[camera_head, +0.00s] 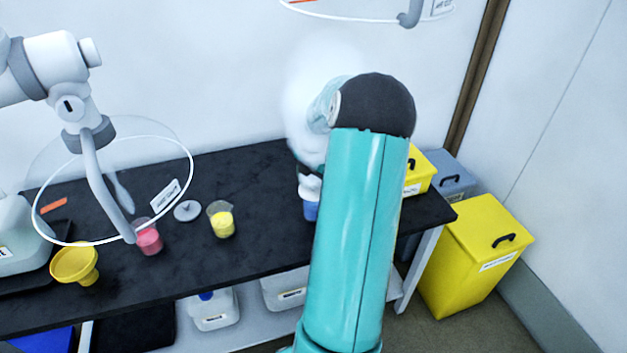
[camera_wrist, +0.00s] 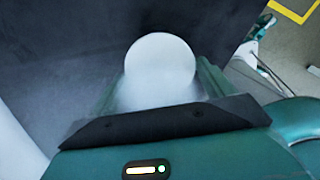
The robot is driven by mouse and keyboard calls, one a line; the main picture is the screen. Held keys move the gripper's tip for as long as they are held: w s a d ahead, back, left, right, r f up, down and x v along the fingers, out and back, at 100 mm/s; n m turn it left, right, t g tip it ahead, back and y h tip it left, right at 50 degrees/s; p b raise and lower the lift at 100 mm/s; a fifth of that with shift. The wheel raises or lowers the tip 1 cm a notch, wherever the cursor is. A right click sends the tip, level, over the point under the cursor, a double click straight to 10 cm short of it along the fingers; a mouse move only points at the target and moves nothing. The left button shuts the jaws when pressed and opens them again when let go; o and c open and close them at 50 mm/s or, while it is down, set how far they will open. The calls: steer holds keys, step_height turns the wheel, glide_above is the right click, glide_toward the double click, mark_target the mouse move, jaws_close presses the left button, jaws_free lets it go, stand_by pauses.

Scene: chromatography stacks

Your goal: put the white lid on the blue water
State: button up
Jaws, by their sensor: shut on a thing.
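The white lid (camera_wrist: 160,62) shows as a pale round disc between the fingers of my gripper (camera_wrist: 160,88) in the wrist view. My gripper is shut on it. In the head view my teal arm hides most of the gripper. The blue water (camera_head: 310,211) shows as a small blue patch on the black bench, just left of my arm and partly hidden by it. A white piece sits right above the blue. I cannot tell whether the lid touches the blue water's container, which is hidden in the wrist view.
On the black bench (camera_head: 265,170) stand a beaker of yellow liquid (camera_head: 222,224), a beaker of pink liquid (camera_head: 148,239), a grey disc (camera_head: 187,211) and a yellow funnel (camera_head: 75,264). A white extraction arm (camera_head: 105,190) hangs over the left side. Yellow bins (camera_head: 465,265) stand at right.

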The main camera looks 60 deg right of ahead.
steer(key=shift+f, duration=0.25)
steer(key=shift+f, duration=0.3)
stand_by(0.4)
steer(key=o, duration=0.9)
steer(key=shift+r, duration=3.5)
